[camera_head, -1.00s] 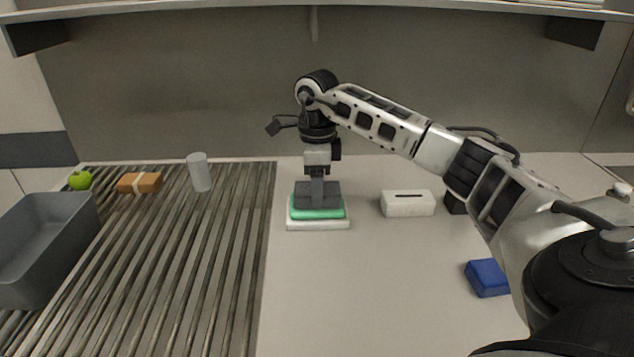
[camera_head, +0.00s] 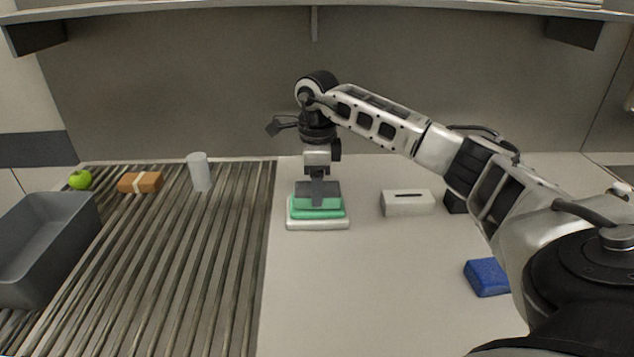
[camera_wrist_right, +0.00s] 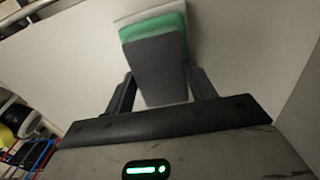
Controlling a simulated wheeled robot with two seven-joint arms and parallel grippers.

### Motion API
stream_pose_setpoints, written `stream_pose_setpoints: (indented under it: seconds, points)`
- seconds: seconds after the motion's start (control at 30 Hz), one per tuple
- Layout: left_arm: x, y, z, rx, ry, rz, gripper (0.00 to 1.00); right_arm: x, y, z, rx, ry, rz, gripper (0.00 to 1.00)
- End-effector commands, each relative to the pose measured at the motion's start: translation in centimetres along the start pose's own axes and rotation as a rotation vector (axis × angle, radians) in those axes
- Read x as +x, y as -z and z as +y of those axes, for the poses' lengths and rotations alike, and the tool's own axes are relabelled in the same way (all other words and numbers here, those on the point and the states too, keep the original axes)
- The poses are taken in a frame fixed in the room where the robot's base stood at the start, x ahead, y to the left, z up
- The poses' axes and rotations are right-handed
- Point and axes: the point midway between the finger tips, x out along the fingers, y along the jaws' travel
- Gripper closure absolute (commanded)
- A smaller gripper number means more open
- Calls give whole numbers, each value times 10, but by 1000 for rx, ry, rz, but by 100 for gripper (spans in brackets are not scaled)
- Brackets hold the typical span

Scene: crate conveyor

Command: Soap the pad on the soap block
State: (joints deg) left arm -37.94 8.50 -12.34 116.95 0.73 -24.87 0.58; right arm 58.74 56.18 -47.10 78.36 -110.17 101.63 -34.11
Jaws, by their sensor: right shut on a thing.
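My right gripper (camera_head: 318,180) points straight down and is shut on a dark grey pad (camera_head: 318,189). The pad rests on the green soap block (camera_head: 318,213), touching its top. The pad's lower part now looks green while its upper part stays grey. The soap block lies on a white base (camera_head: 318,225) on the bench, just right of the slatted conveyor. In the right wrist view the grey pad (camera_wrist_right: 160,68) sits between the two fingers, with the green block (camera_wrist_right: 150,27) beyond it. The pad's underside is hidden. My left gripper is not in view.
A white slotted box (camera_head: 407,204) stands to the right, with a black item (camera_head: 455,204) partly behind my arm. A blue block (camera_head: 486,277) lies nearer. The conveyor (camera_head: 190,260) holds a grey crate (camera_head: 45,250), apple (camera_head: 80,180), brown box (camera_head: 140,182) and grey cylinder (camera_head: 199,172).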

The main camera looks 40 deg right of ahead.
Motion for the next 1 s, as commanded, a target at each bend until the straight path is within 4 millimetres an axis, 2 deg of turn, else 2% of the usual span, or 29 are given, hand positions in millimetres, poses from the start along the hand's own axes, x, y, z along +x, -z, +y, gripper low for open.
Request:
stream_pose_setpoints:
  seconds: [0.47,1.0]
  points:
    - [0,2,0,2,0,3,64,1,0,1,0,-3,4,63]
    - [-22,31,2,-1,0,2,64,-42,0,0,0,-1,1,63]
